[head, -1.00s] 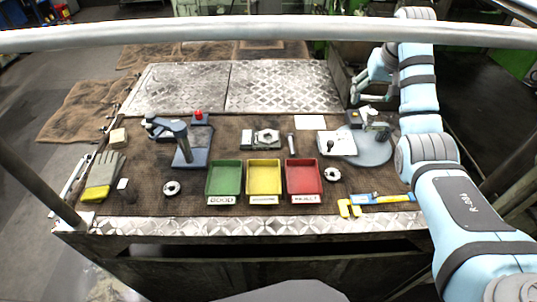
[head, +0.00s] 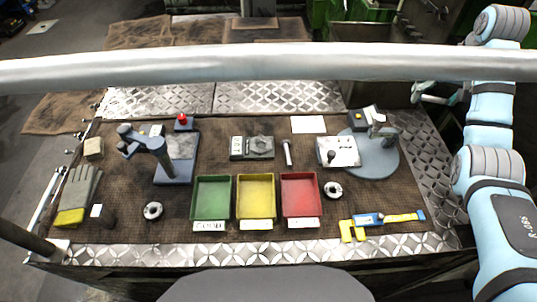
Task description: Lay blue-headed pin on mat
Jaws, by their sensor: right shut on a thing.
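My right gripper (head: 422,94) is at the upper right, beyond the back right corner of the bench. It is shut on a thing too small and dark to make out. I see no clear blue head in its fingers or elsewhere. The brown woven mat (head: 342,218) covers the bench top. A silver headed pin or bolt (head: 287,152) lies on it, behind the red tray and apart from my gripper. My left gripper is not in view.
Green (head: 211,196), yellow (head: 256,196) and red (head: 300,194) trays stand at the front middle. A press stand (head: 176,158) is on the left, a round grey base (head: 378,160) on the right. A rail crosses the view.

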